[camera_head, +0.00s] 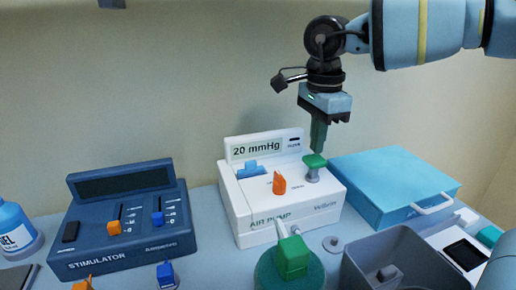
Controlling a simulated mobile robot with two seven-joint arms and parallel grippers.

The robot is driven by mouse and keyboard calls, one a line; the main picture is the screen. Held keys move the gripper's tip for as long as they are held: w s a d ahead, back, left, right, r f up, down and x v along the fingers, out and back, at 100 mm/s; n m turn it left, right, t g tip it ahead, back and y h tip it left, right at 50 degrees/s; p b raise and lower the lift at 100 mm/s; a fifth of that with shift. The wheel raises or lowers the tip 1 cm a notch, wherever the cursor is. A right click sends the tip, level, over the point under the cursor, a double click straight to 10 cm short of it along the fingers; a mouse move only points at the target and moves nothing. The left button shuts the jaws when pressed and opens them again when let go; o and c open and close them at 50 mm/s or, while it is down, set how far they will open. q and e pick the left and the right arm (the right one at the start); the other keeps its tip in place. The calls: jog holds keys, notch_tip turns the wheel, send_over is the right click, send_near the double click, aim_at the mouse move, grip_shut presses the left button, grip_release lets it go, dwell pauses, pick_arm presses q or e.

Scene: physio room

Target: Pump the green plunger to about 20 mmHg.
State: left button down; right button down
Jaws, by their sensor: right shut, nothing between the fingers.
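The white air pump (242,210) stands in the middle of the table. Its display (256,150) reads 20 mmHg. The green plunger (314,161) stands on the pump's right side on a grey stem. An orange lever (279,183) and a blue switch (251,169) are also on its top. My right gripper (319,150) comes down from the upper right, shut and empty, with its fingertips right at or just above the plunger's green top; I cannot tell whether they touch. My left gripper is not in view.
A dark blue stimulator (130,250) stands at left, beside a blue gel bottle (14,228). A blue case (390,180) is at right. A grey bin (405,250) and a green knobbed object (291,258) stand in front.

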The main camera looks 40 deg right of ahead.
dwell(0.4)
